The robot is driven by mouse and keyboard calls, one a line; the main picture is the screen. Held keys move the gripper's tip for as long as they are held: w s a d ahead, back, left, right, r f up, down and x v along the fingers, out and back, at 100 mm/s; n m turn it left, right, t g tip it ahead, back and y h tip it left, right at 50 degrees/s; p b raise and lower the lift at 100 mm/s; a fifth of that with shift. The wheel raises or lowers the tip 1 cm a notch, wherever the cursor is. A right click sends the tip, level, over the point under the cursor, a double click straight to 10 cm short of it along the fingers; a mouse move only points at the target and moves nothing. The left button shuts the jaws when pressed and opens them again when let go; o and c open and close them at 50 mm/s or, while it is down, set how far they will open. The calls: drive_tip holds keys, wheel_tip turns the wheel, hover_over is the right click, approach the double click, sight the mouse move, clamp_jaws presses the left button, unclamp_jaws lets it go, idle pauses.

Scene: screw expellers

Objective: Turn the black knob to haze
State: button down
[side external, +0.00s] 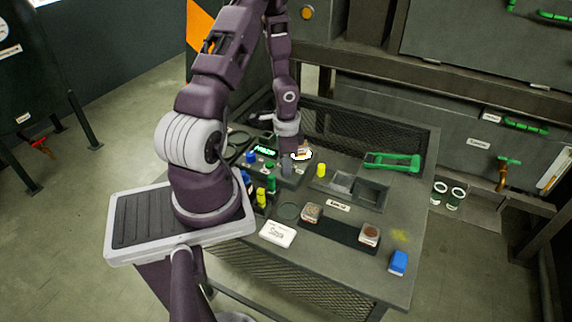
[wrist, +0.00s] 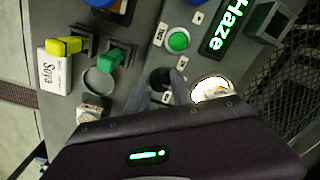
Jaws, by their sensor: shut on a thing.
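The black knob (wrist: 160,76) is on the grey control panel, mostly hidden by my gripper in the wrist view. My gripper (wrist: 169,88) is shut on the knob, with a grey finger on its right side. In the side view my gripper (side external: 287,168) is down at the panel, and the knob cannot be made out there. The display (wrist: 228,26) on the panel reads "Haze" in glowing green letters. It also shows in the side view (side external: 264,150). The knob's exact pointing direction is hidden.
A green button (wrist: 178,40) sits between knob and display. Yellow (wrist: 66,46) and green (wrist: 111,56) handles and a "Soya" box (wrist: 56,70) are left. The table's right front (side external: 365,285) has free room.

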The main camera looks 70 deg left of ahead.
drive_tip(key=c, duration=1.1)
unclamp_jaws()
wheel_tip(320, 180, up, 7)
drive_tip(key=shift+d+r, duration=0.1)
drive_tip(key=shift+d, duration=0.05)
wheel_tip(320, 180, up, 6)
drive_tip(key=y, duration=0.1)
hover_over(294, 177)
drive_tip(key=d+r+n+t+y, duration=0.1)
drive_tip(key=d+r+y, duration=0.1)
drive_tip(key=d+r, duration=0.65)
drive_tip(key=s+d+r+t+h, duration=0.1)
drive_tip(key=s+d+r+t, duration=0.1)
drive_tip(key=s+d+r, duration=0.2)
drive_tip(key=s+d+r+n+t+h, duration=0.1)
drive_tip(key=s+d+r, duration=0.4)
drive_tip(key=d, duration=0.5)
wheel_tip(294, 177, up, 2)
drive_tip(key=shift+s+d+t+h, duration=0.15)
drive_tip(key=shift+d+t+h, duration=0.2)
drive_tip(key=shift+t+h, duration=0.4)
